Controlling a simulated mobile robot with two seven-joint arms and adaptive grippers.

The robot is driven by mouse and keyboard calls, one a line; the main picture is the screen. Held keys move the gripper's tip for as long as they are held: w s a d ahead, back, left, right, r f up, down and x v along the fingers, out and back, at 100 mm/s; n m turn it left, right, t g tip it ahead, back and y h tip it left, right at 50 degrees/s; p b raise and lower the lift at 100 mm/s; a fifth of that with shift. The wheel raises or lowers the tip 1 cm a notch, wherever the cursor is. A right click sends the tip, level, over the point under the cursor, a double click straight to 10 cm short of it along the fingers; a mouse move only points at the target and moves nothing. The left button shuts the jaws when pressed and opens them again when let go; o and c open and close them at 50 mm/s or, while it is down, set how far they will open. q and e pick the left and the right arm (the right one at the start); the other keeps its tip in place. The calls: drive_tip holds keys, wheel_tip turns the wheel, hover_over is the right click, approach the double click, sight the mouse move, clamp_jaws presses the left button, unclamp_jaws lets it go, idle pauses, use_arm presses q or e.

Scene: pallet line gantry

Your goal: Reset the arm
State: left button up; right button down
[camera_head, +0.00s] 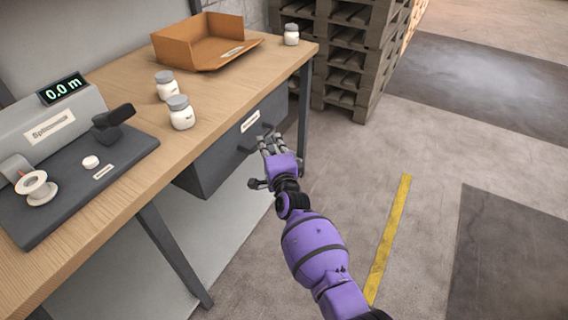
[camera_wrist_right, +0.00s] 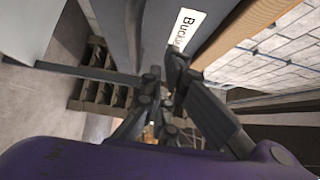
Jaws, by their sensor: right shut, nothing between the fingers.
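My right arm, purple with black joints, reaches up from the bottom of the head view. Its gripper (camera_head: 268,142) is shut and empty in front of the grey drawer (camera_head: 222,154) under the workbench, close to the drawer's dark handle. I cannot tell whether the fingers touch the handle. In the right wrist view, the dark fingers (camera_wrist_right: 160,95) sit just beside the drawer front with its white label (camera_wrist_right: 187,30). My left gripper is not in view.
The wooden workbench (camera_head: 130,185) holds a grey device with a "0.0 m" display (camera_head: 62,88), several white jars and an open cardboard box (camera_head: 190,45). Stacked pallets (camera_head: 345,60) stand behind the bench's right end. The floor right of my arm, with a yellow line (camera_head: 388,240), is clear.

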drive_tip(key=s+d+p, duration=0.1)
drive_tip(key=s, duration=0.8)
drive_tip(key=shift+s+d+p, duration=0.2)
drive_tip(key=shift+d+p, duration=0.05)
drive_tip(key=shift+p, duration=0.05)
drive_tip(key=shift+f, duration=0.15)
